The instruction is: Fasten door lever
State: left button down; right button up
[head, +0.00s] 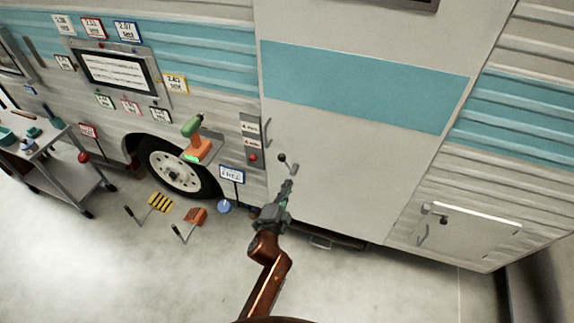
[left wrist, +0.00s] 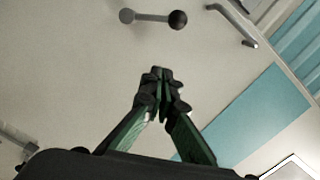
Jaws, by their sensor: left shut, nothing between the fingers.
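The camper door (head: 345,170) is a tall white panel with a teal stripe. A small door lever (head: 287,163) with a dark ball knob sits low on its left side. In the left wrist view the lever (left wrist: 153,17) lies across the top of the picture, its dark ball at the right end and a grey pivot at the left. My left gripper (head: 290,183) is just below the lever in the head view, apart from it. In the left wrist view its fingertips (left wrist: 160,72) are together and empty, with bare door around them. My right gripper is out of view.
A curved grab handle (head: 267,131) is up and left of the lever. A small hatch (head: 465,238) is at the right. Left of my arm are a sign (head: 232,174), a green-and-orange drill (head: 196,140), wheel chocks and a cart (head: 60,165).

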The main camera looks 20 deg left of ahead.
aim_at(286, 163)
pick_arm(q)
jog(key=shift+r, duration=0.65)
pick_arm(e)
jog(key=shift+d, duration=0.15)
pick_arm(q)
jog(key=shift+w, duration=0.1)
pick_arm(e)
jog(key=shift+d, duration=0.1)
